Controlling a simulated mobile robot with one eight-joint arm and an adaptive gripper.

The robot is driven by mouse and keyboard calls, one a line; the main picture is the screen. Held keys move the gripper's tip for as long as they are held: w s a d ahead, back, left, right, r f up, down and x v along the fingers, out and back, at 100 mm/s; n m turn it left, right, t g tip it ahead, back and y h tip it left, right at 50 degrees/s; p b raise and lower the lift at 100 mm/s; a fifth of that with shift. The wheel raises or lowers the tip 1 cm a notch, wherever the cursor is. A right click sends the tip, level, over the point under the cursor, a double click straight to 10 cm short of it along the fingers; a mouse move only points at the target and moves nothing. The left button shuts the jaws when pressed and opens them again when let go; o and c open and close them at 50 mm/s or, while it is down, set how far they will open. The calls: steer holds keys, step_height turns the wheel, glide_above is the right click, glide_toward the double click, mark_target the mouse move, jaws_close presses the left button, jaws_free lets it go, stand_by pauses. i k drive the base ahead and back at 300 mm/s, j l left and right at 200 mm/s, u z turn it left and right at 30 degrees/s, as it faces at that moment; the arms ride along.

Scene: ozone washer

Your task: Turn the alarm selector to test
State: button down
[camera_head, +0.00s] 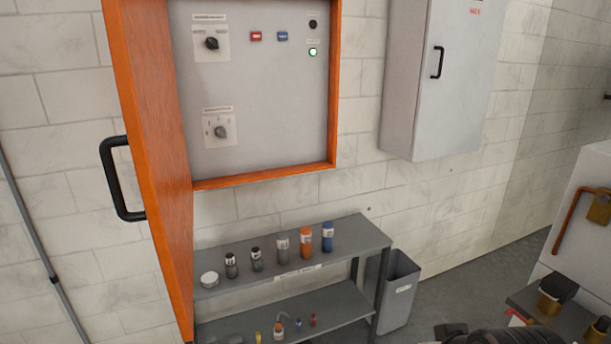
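An open orange-framed cabinet shows a grey panel (265,110) with two rotary selectors on white label plates. The upper selector (212,43) has a black knob. The lower selector (220,132) has a dark grey knob with marks around it. The labels are too small to read, so I cannot tell which is the alarm selector or where either points. My gripper's fingers are not in view, and nothing is seen touching the panel.
The orange door (160,150) stands open at left, its black handle (118,180) jutting out. Below is a grey shelf (345,240) with several bottles. A grey bin (400,290) stands beside it. A closed grey cabinet (440,100) hangs to the right. A green-lit button (312,52) is on the panel.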

mark_target(211, 43)
steer(key=k+j, duration=0.1)
steer(key=j, duration=0.4)
steer(key=k+j+u, duration=0.15)
steer(key=j, duration=0.8)
steer(key=k+j+u, duration=0.1)
steer(key=j, duration=0.4)
steer(key=i+l+z, duration=0.2)
steer(key=z, duration=0.25)
steer(key=i+z, duration=0.3)
steer(key=z, duration=0.15)
steer(key=i+l+u, duration=0.2)
steer(key=u, duration=0.25)
steer(key=i+l+u, duration=0.25)
steer(key=u, duration=0.2)
